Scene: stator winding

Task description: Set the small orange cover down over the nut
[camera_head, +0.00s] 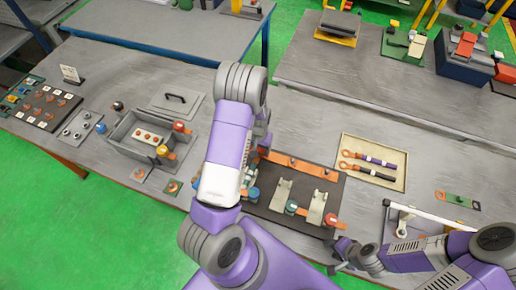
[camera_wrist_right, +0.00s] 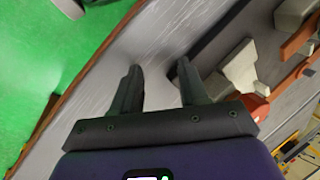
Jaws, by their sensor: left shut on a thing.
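My left gripper (camera_head: 259,150) is at the left end of the dark board (camera_head: 265,212), mostly hidden behind my own left arm. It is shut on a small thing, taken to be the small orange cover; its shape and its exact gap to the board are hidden. The nut under it cannot be made out. My right gripper (camera_head: 343,252) is low at the table's front edge, right of the board. In the right wrist view its fingers (camera_wrist_right: 157,88) are apart with nothing between them.
The board bears an orange bar (camera_head: 310,166), two pale metal brackets (camera_head: 282,193) and orange and teal parts. A beige tray (camera_head: 399,158) with cable lugs lies to the right. A grey open box (camera_head: 128,148) stands at the left. Bare table lies behind the board.

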